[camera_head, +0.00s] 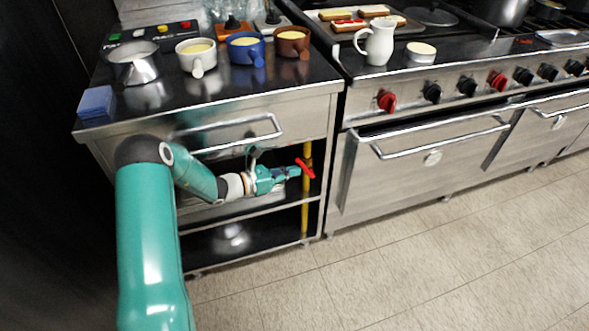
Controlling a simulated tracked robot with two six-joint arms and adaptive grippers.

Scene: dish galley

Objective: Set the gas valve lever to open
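The red gas valve lever (306,168) sits on a vertical yellow pipe (305,215) at the right side of the open shelf unit. The lever lies slanted across the pipe, its upper end to the left and its lower end to the right. My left gripper (295,172) reaches in from the left, with its fingertips at the left side of the lever. The gripper is small here, and I cannot tell whether the fingers touch the lever or are closed on it. My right gripper is not in view.
Above the gripper is a counter (270,85) with a drawer handle (235,138), a blue sponge (95,101), a metal pot (135,64) and several mugs. A stove with red knobs (387,101) and an oven handle (440,138) stands right. The floor in front is clear.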

